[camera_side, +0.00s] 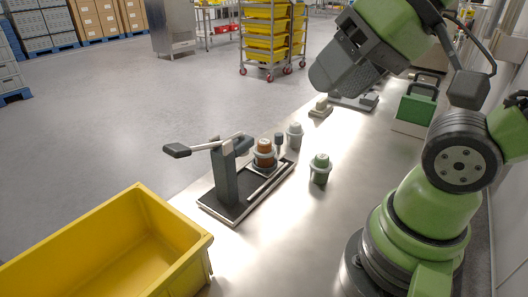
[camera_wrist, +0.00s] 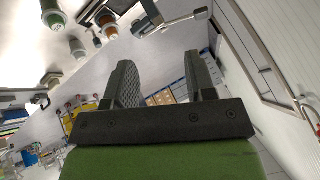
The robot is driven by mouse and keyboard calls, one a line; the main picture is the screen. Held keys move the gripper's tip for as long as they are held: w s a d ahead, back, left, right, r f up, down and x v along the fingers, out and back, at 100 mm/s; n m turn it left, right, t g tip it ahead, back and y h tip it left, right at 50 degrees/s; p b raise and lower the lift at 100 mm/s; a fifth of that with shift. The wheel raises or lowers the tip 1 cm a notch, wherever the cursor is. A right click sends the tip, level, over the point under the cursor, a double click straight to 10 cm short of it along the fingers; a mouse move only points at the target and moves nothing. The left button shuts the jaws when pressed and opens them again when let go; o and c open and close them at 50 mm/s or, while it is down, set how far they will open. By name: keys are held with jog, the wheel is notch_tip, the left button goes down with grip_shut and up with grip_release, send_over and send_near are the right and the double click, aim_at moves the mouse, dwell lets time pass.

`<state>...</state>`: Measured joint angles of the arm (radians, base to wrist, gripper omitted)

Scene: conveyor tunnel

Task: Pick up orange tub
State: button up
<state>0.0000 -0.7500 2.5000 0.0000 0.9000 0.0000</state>
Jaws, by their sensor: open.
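The orange tub (camera_side: 264,147) has a pale lid and a pale band around it. It stands upright on the dark base of a lever press (camera_side: 226,178), beside the press column. It also shows near the top of the wrist view (camera_wrist: 107,24). My gripper (camera_wrist: 160,68) is open, with nothing between its two dark fingers. In the side view my gripper (camera_side: 330,82) is high above the bench, up and to the right of the orange tub and well apart from it. Its fingertips are hard to make out there.
A green tub (camera_side: 320,165) and a grey-white tub (camera_side: 295,132) stand near the press. The press lever (camera_side: 203,145) sticks out to the left. A yellow crate (camera_side: 120,240) is at front left.

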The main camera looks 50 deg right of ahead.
jog(key=o, duration=0.8)
jog(key=shift+c, duration=0.2)
